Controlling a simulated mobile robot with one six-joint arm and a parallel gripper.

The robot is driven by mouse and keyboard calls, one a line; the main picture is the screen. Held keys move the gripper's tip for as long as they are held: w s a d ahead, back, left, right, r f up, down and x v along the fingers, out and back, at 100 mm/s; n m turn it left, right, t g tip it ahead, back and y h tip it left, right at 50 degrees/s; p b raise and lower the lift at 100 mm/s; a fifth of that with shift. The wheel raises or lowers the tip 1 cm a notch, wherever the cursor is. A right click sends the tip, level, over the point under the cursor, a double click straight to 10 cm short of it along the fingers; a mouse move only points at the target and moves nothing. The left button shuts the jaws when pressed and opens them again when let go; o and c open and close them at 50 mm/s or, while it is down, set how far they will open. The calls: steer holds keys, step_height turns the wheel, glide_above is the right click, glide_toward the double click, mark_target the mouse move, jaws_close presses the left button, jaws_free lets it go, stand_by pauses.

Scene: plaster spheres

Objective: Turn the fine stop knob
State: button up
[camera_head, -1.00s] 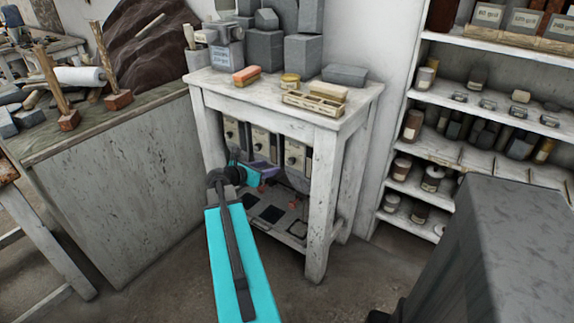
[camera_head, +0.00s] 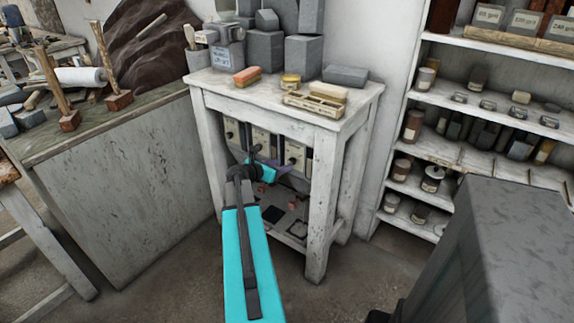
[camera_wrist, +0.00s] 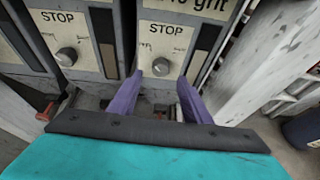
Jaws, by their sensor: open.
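My gripper (camera_wrist: 160,77) is open in the wrist view, its two purple fingers pointing at a cream panel. A round grey knob (camera_wrist: 161,67) under the word STOP shows between the fingertips, with no visible grip on it. A second grey STOP knob (camera_wrist: 67,57) is on the panel to the left. A label with "grit" is partly cut off at the top, so I cannot read which knob is the fine one. In the head view my gripper (camera_head: 283,165) is under the table, in front of the right-hand panels (camera_head: 296,155).
The white table (camera_head: 222,88) has legs close beside my arm; its right leg (camera_wrist: 232,85) stands right of the fingers. Red parts (camera_wrist: 45,112) show below the panels. A shelf (camera_head: 470,105) stands at the right. The floor in front is clear.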

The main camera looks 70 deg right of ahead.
mark_target(289, 163)
steer(key=shift+x, duration=2.7)
steer(key=shift+c, duration=0.4)
